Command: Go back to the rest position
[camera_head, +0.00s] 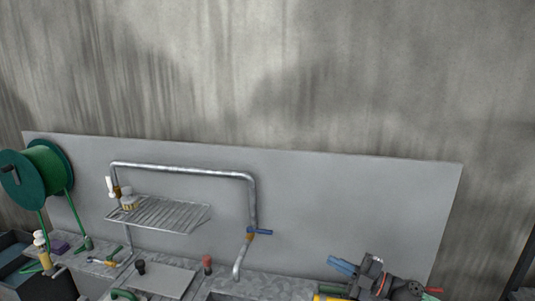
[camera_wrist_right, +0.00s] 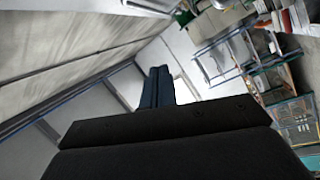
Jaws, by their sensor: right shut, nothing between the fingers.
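My right gripper (camera_head: 342,267) is at the lower right of the head view, with its blue fingers pointing left. It is shut and empty, in front of the lower part of the grey back panel (camera_head: 350,190). In the right wrist view the two blue fingers of the gripper (camera_wrist_right: 158,75) stand side by side, closed together. My left gripper is not in view.
A bent metal pipe (camera_head: 185,170) with a blue-handled valve (camera_head: 260,232) runs along the panel. A wire rack (camera_head: 165,214) holds a small container (camera_head: 128,200). A green hose reel (camera_head: 44,172) is at the left. The wrist view shows shelving (camera_wrist_right: 235,62) at right.

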